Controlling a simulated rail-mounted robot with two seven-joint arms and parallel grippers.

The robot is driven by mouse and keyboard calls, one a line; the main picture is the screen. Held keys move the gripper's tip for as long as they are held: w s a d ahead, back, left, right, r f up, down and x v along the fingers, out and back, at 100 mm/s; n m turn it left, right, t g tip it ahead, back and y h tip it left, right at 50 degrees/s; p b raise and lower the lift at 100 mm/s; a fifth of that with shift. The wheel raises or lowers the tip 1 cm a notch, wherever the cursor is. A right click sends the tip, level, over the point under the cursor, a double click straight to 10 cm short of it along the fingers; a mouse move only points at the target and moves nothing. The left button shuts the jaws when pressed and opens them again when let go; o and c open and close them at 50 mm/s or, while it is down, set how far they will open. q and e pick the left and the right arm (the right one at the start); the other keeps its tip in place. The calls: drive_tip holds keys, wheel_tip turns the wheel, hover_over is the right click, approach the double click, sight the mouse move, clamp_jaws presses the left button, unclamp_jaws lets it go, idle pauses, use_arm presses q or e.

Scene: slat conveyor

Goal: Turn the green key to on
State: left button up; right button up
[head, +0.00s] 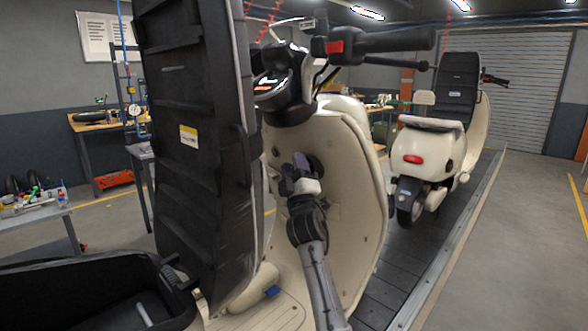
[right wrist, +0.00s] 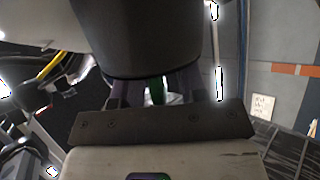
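The near cream scooter (head: 345,185) stands with its leg shield facing me. My right gripper (head: 300,172) reaches up to the dark round lock area on that shield, below the handlebar. In the right wrist view, a strip of the green key (right wrist: 157,91) shows between the two fingers of my right gripper (right wrist: 162,90). A pale gap shows between the green strip and the right finger, so the fingers look open around the key. The key's turn position is hidden in the head view by the gripper. My left gripper is not in view.
A raised black seat (head: 195,130) stands close on the left of my right arm. The handlebar (head: 375,42) juts out above the gripper. A second cream scooter (head: 435,150) stands farther along the slat conveyor (head: 385,295). Workbenches stand at the back left.

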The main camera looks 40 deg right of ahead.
drive_tip(key=p+v, duration=0.1)
drive_tip(key=v, duration=1.3)
drive_tip(key=shift+p, duration=0.4)
drive_tip(key=shift+r, duration=0.1)
drive_tip(key=b+v, duration=0.1)
drive_tip(key=v, duration=0.5)
idle(0.6)
